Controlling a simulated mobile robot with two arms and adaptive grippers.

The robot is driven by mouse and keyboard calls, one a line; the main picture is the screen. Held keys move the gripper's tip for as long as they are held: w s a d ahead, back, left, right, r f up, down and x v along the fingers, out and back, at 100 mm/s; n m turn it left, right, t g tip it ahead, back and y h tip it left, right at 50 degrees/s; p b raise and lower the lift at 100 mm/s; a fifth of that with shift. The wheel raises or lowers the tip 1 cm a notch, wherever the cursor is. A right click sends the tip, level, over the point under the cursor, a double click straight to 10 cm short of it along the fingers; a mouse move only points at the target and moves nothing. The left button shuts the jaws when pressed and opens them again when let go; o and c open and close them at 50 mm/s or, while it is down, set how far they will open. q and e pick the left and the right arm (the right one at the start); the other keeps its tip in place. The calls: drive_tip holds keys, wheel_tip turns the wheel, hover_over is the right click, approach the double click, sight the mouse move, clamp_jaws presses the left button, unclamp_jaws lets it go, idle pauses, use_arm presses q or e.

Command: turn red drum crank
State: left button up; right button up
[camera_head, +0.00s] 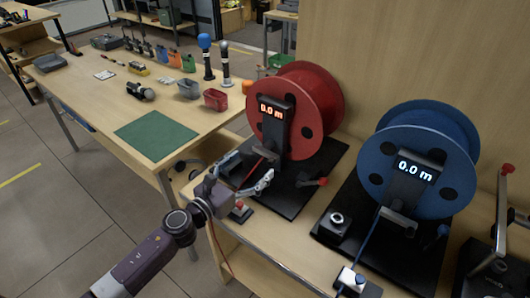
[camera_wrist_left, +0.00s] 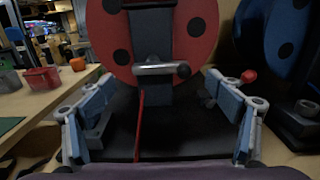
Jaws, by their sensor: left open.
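The red drum (camera_head: 322,88) stands upright on a black base plate (camera_head: 290,197), with a display post reading 0.0 m in front of it. Its crank with a red knob (camera_head: 323,181) sticks out low on the right side. In the left wrist view the drum (camera_wrist_left: 200,32) fills the top middle, and the red knob (camera_wrist_left: 249,77) shows just beyond the right finger. My left gripper (camera_head: 248,172) is open and empty in front of the drum, left of the crank and apart from it. Its two fingers spread wide in the left wrist view (camera_wrist_left: 158,82). My right gripper is not in view.
A blue drum (camera_head: 418,160) with its own 0.0 m display stands close on the right. A red cable (camera_wrist_left: 138,125) hangs between my fingers. A small red-topped device (camera_head: 240,208) sits by my wrist. A table with a green mat (camera_head: 155,135) and several objects is at left.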

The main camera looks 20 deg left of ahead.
sight(264, 154)
use_arm(q)
drive_tip(key=x, duration=0.2)
drive_tip(key=shift+w+d+r, duration=0.1)
drive_tip(key=shift+w+r, duration=0.1)
drive_tip(key=shift+w, duration=0.1)
drive_tip(key=shift+f+p+x, duration=0.2)
drive_tip(key=shift+p+x, duration=0.1)
drive_tip(key=shift+x, duration=0.85)
drive_tip(key=shift+w+d, duration=0.15)
drive_tip(key=shift+w, duration=0.2)
drive_tip(key=c, duration=1.1)
drive_tip(key=shift+c, duration=0.3)
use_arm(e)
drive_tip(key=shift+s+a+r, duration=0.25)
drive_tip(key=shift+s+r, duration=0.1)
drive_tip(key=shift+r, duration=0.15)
